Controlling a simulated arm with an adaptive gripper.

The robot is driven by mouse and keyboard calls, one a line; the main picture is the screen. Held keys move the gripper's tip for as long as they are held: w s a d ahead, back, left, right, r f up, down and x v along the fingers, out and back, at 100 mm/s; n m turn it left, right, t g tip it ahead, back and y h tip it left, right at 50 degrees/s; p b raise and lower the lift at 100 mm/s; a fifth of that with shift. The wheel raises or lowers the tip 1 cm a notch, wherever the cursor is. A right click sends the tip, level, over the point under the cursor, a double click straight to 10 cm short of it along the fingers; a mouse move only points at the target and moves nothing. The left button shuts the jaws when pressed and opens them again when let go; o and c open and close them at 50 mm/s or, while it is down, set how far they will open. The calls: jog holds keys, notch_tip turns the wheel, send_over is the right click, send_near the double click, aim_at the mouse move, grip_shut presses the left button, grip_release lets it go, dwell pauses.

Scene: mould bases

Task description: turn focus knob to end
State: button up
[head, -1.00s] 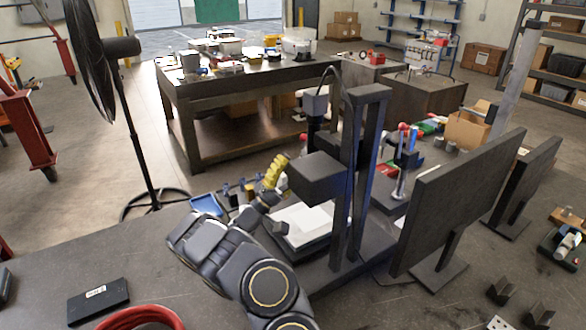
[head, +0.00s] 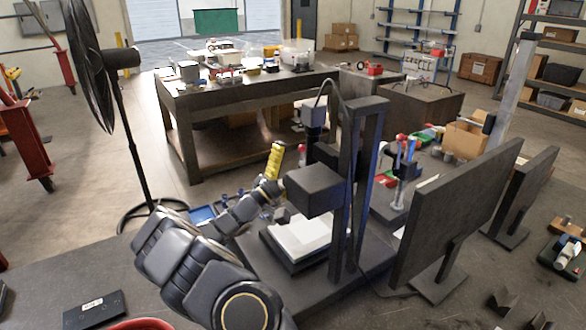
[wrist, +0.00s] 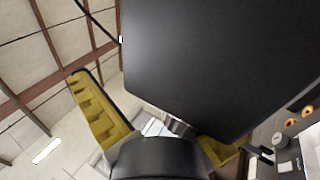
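The microscope-like stand has a black box-shaped head (head: 315,190) on a dark upright frame (head: 362,190), above a white plate (head: 300,234) on its base. I cannot make out the focus knob for sure in either view. My gripper (head: 289,150), with yellow ribbed fingers, is upright beside the left rear of the black head. In the wrist view my gripper (wrist: 158,106) has its fingers spread, one at left and one at lower right. A large black block (wrist: 215,60) fills the upper right and partly covers the right finger. Nothing is visibly held.
A flat dark monitor-like panel (head: 455,222) stands close to the right of the frame. A blue tray (head: 202,214) and small parts lie left of the stand. A black fan (head: 95,65) stands at left. The front-left table top is mostly clear.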

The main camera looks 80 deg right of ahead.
aim_at(285, 182)
jog(key=r+g, duration=0.1)
jog(key=r, duration=0.1)
jog(key=a+r+m+g, duration=0.1)
jog(key=r, duration=0.2)
jog(key=r+m+g, duration=0.1)
jog(key=r, duration=0.1)
jog(key=shift+w+a+r+h, duration=0.3)
jog(key=shift+r, duration=0.1)
jog(key=shift+w+a+f+n+t+y, duration=0.1)
jog(key=shift+w+f+n+t+y, duration=0.35)
jog(key=shift+f, duration=1.45)
jog(key=shift+w+a+f+n+t+h, duration=0.15)
jog(key=shift+f+t, duration=0.6)
jog(key=shift+f, duration=1.15)
jog(key=shift+w+a+f+n+t+y, duration=0.1)
jog(key=shift+w+f+n+t+y, duration=0.35)
jog(key=shift+f, duration=1.45)
jog(key=a+f, duration=0.1)
jog(key=w+a+f, duration=0.1)
jog(key=f, duration=0.1)
jog(key=shift+w+m, duration=0.15)
jog(key=shift+m, duration=0.1)
jog(key=shift+d+f, duration=0.1)
